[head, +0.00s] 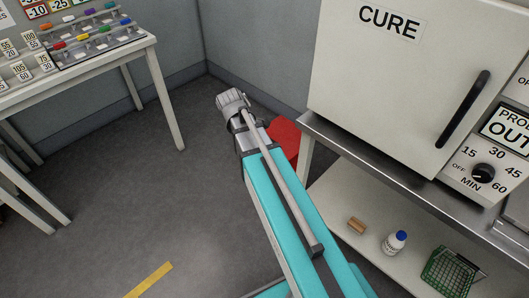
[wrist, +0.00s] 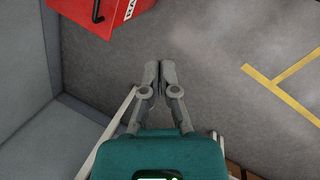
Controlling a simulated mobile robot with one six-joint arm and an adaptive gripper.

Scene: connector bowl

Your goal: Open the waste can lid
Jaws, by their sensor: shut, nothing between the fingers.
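The red waste can (head: 284,135) stands on the floor between the back wall and the cure oven's bench in the head view. My arm covers much of it. In the wrist view, part of a red box that looks like the can (wrist: 77,22) shows at the top left, with a black bar handle (wrist: 97,12) and a cut-off label. Whether its lid is raised cannot be told from this part. My gripper (wrist: 160,68) is shut and empty over bare floor, apart from the can. The fingers cannot be made out in the head view.
The cure oven (head: 395,85) stands on a bench at right. Its lower shelf (head: 330,205) holds a tan block, a bottle and a green basket. A white table (head: 100,72) with trays stands at left. Grey floor with yellow tape (head: 149,280) lies open between.

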